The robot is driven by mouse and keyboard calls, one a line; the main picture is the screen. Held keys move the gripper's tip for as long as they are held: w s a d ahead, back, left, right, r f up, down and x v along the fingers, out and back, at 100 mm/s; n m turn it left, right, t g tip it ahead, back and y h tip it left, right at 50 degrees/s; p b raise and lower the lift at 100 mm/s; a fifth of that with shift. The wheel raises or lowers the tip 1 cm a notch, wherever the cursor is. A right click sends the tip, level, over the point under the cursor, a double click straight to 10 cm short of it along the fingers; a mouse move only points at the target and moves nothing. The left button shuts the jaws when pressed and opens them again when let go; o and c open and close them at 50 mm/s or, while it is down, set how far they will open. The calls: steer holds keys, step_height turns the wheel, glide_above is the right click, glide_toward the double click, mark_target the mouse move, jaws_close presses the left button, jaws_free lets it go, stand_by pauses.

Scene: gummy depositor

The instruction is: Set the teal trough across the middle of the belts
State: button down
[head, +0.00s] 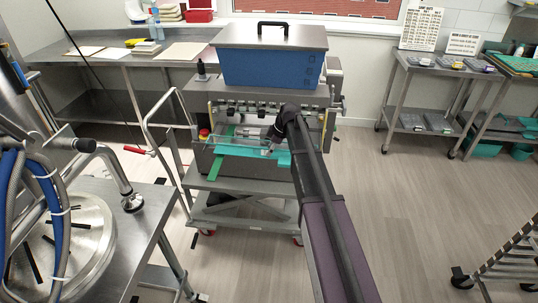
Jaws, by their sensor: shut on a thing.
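The teal trough (240,151) is a long shallow tray in the head view. It lies roughly level across the front of the blue-topped depositor (275,70), low in its opening. Green belt (214,168) shows at the trough's left, running toward the front. My gripper (270,149) reaches down from the upper right and is shut on the trough near its right end. My wrist and arm hide part of the machine's right side. Whether the trough rests on the belts or hangs just above them I cannot tell.
The depositor stands on a grey wheeled cart (240,183). A steel table with a round plate (75,245) is at the near left. A long bench (110,55) runs behind, and shelved carts (430,75) stand at right. The floor at right is mostly free.

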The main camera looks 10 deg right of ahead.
steer(key=shift+f, duration=0.2)
jaws_free()
steer(key=shift+r, duration=0.1)
stand_by(0.4)
steer(key=p+v, duration=1.1)
steer(key=shift+d+r, duration=0.2)
steer(key=shift+r, duration=0.15)
steer(key=shift+s, duration=0.1)
stand_by(0.8)
